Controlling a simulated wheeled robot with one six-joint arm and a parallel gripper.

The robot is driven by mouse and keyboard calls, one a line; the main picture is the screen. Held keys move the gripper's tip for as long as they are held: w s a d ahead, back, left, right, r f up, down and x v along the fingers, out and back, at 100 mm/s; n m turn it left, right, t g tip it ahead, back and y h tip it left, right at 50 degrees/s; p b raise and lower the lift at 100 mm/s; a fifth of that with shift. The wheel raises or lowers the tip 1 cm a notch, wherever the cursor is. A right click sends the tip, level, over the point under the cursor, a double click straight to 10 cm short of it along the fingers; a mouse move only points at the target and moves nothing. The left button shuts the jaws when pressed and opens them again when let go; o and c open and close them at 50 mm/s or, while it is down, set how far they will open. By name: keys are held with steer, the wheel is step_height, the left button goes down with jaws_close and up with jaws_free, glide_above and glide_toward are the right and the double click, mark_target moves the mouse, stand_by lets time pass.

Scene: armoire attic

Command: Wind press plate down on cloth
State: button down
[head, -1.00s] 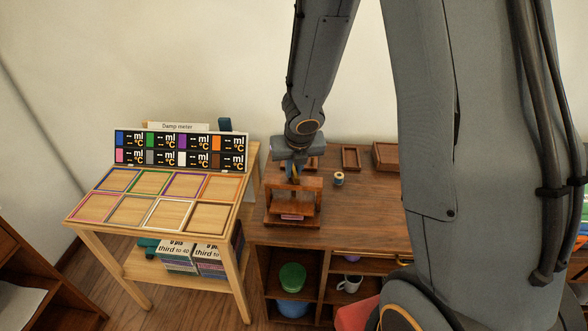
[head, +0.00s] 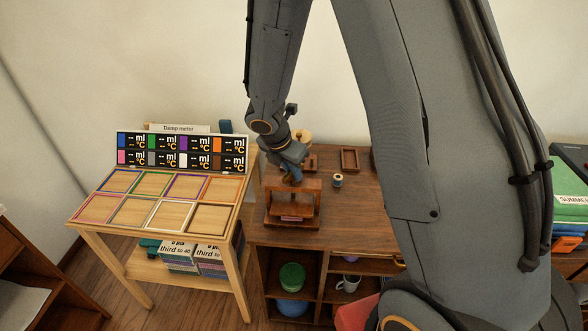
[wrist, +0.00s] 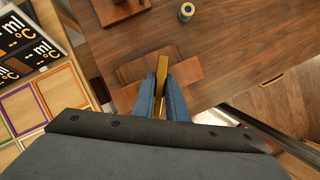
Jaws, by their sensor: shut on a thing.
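The wooden press (head: 292,207) stands on the left part of the brown cabinet top. Its frame has two uprights and a top beam, with a plate low between them. A pinkish folded cloth (head: 291,218) shows as a thin strip at the plate's front edge. My gripper (head: 292,178) is above the beam, tilted. In the wrist view its blue fingers (wrist: 162,96) are shut on a narrow brass handle (wrist: 161,75) above the press. The screw below the handle is hidden, and I cannot tell how firmly the plate touches the cloth.
A thread spool (head: 337,181) and a small wooden tray (head: 349,159) are right of the press. A light wooden table (head: 255,165) with a damp meter panel (head: 182,153) and coloured frames stands close on the left. Cabinet shelves below hold a green bowl (head: 291,276).

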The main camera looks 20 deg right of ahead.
steer(key=m+g, duration=0.1)
steer(key=m, duration=0.1)
steer(key=m+g+p, duration=0.1)
steer(key=m, duration=0.2)
steer(key=shift+m+h, duration=0.3)
steer(key=shift+h, duration=0.1)
steer(key=m+g, duration=0.2)
steer(key=m, duration=0.3)
steer(key=shift+f, duration=0.1)
steer(key=m+g, duration=0.1)
steer(key=m, duration=0.2)
steer(key=m+g+y+b, duration=0.1)
steer(key=m, duration=0.2)
steer(key=m+y, duration=0.1)
steer(key=m, duration=0.1)
steer(key=m+g+y, duration=0.1)
steer(key=m, duration=0.1)
steer(key=shift+s+m, duration=0.1)
steer(key=shift+m, duration=0.3)
steer(key=shift+b, duration=0.3)
steer(key=c, duration=1.8)
jaws_free()
steer(key=shift+o, duration=0.2)
